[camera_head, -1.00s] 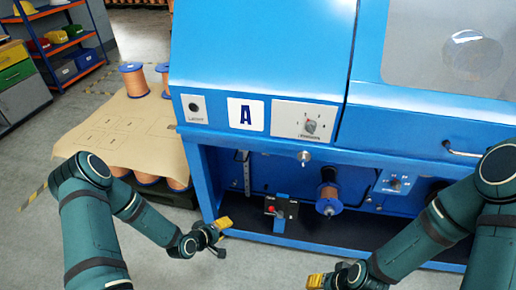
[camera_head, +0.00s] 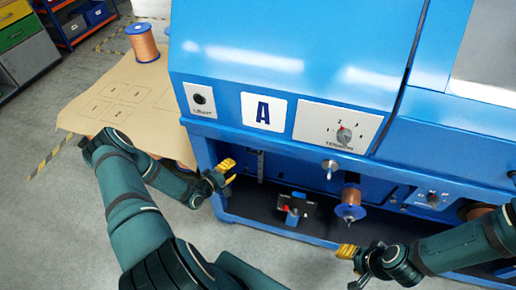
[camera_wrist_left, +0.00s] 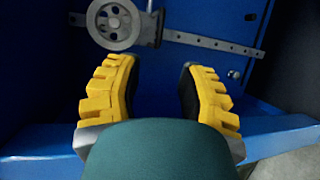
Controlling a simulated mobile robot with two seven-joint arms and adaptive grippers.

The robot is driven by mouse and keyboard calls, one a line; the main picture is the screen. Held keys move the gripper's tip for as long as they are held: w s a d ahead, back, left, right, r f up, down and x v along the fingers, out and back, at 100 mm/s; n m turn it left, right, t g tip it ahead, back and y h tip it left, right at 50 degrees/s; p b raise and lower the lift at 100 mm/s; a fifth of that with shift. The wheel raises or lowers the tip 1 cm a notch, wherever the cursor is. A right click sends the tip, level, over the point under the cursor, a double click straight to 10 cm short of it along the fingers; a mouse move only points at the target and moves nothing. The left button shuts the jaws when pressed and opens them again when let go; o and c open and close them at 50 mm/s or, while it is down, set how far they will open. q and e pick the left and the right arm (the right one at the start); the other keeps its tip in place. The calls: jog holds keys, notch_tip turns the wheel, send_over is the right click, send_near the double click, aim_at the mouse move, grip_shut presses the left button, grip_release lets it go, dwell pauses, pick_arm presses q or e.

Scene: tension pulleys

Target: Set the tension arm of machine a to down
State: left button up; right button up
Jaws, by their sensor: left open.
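Machine a is the blue machine with the white "A" plate (camera_head: 263,111). In the left wrist view a grey pulley wheel (camera_wrist_left: 113,23) sits at one end of a slotted bar (camera_wrist_left: 215,43). I cannot tell the tension arm's setting. My left gripper (camera_head: 226,174), also in the left wrist view (camera_wrist_left: 158,85), is open and empty at the bay's left front, apart from the wheel. My right gripper (camera_head: 347,251) is at the lower right, its jaws unclear.
A tension dial (camera_head: 344,135) and a small black button (camera_head: 199,99) are on the front panel. The bay's blue front sill (camera_head: 280,232) runs below my left gripper.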

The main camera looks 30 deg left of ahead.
aim_at(253, 153)
pick_arm(q)
jog(key=b+x, duration=0.2)
jog(key=x, duration=1.1)
jog(key=shift+w, duration=0.15)
grip_shut()
